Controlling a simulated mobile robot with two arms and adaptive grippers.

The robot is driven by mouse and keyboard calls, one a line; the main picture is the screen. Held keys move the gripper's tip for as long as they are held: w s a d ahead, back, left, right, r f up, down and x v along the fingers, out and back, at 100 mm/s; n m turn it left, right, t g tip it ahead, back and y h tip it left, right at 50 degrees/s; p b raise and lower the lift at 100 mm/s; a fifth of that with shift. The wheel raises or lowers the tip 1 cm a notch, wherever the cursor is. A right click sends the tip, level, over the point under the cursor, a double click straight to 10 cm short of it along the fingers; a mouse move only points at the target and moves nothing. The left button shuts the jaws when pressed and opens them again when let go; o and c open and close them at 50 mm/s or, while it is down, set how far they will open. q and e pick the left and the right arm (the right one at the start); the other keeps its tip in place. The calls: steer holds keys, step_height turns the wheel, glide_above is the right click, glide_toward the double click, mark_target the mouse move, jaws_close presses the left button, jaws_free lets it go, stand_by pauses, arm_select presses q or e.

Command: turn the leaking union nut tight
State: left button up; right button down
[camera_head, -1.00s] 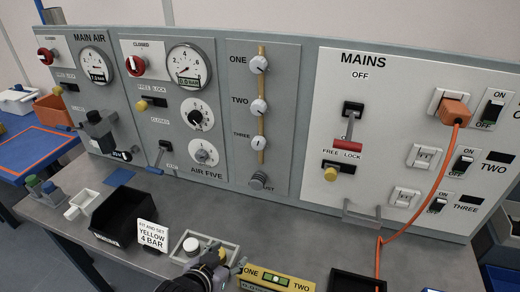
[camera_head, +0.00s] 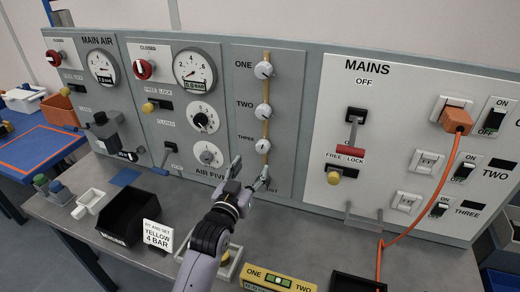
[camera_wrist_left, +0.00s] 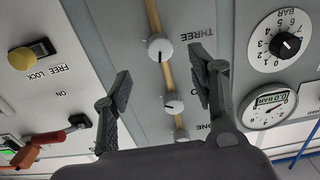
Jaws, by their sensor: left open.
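A brass pipe (camera_head: 265,110) runs down a grey panel, carrying three round white fittings with dark marks: ONE (camera_head: 263,70), TWO (camera_head: 263,111) and THREE (camera_head: 262,146). No frame shows a leak, so I cannot tell which fitting leaks. A grey ribbed piece at the pipe's foot is now hidden behind my left gripper (camera_head: 250,173). That gripper is open, its fingers spread in front of the panel below THREE. In the left wrist view the panel is upside down; fitting THREE (camera_wrist_left: 160,48) appears between the open fingers, apparently beyond them. My right gripper is not in view.
A black bin (camera_head: 128,215) and a YELLOW 4 BAR card (camera_head: 158,236) stand on the bench. A yellow ONE/TWO block (camera_head: 278,280) lies at the front. An orange cable (camera_head: 436,190) hangs from the MAINS panel (camera_head: 405,85) at right.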

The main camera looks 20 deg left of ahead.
mark_target(261, 150)
arm_select(q)
steer(key=w+p, duration=0.1)
steer(key=w, duration=0.7)
steer(key=shift+d, duration=0.15)
steer(key=shift+c, duration=0.5)
steer(key=c, duration=1.1)
